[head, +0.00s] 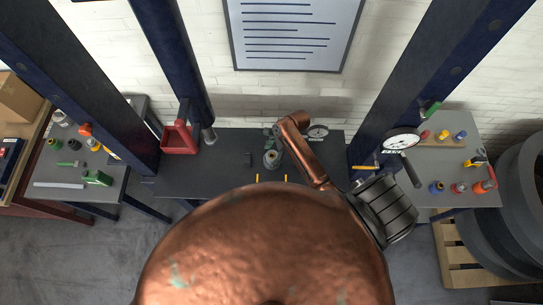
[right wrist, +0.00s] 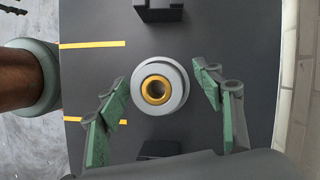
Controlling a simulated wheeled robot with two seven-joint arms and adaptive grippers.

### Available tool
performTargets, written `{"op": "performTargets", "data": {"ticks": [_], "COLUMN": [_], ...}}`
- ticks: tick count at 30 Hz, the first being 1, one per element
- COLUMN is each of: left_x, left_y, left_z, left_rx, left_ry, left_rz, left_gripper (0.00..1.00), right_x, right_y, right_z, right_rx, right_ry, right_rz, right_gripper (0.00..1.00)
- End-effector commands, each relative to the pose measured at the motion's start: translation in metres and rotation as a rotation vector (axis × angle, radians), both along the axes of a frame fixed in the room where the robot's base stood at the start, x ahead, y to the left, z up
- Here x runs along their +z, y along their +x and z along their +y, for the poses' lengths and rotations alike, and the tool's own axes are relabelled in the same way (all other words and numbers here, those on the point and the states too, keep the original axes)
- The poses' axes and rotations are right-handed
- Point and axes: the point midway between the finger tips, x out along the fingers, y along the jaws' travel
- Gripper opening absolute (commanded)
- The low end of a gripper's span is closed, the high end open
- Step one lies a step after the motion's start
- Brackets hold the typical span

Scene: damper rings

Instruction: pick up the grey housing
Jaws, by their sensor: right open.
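The grey housing (right wrist: 138,95) stands upright on the dark bench in the right wrist view, a round light-grey body with a yellow-orange ring (right wrist: 147,91) at its centre. In the head view, the housing (head: 270,160) is small, near the middle of the bench. My right gripper (right wrist: 162,82) is open, with a green-padded finger on each side of the housing and visible gaps between. In the head view, my right gripper (head: 272,139) is over the bench right by the housing, small and partly hidden by its arm. My left gripper is not in view.
A dark block (head: 247,159) stands left of the housing on the bench (head: 215,172). Yellow marks (right wrist: 95,44) lie on the bench. Side tables (head: 135,184) hold small parts. Blue columns rise on both sides.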

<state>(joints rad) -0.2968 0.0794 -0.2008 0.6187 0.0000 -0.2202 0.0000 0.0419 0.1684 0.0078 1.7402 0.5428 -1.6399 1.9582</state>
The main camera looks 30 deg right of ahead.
Motion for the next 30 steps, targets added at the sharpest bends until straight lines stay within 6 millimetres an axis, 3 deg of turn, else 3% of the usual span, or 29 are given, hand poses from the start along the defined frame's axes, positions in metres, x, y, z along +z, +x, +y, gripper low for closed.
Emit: {"op": "performTargets", "data": {"ticks": [1, 4, 13, 30], "left_x": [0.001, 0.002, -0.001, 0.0], "left_y": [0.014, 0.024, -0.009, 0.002], "left_z": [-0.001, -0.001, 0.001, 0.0], "left_rx": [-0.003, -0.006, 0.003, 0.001], "left_ry": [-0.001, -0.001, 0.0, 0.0], "left_rz": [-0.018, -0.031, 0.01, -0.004], "left_gripper": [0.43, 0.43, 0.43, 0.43], "right_x": [-0.001, 0.0, 0.0, 0.001], "right_y": [-0.001, -0.001, -0.001, 0.0], "right_z": [0.0, 0.0, 0.0, 0.0], "right_rx": [-0.001, -0.001, 0.0, 0.0], "right_ry": [0.0, 0.0, 0.0, 0.001], "right_rz": [0.001, 0.001, 0.0, -0.001], "right_gripper": [0.61, 0.6, 0.4, 0.0]}}
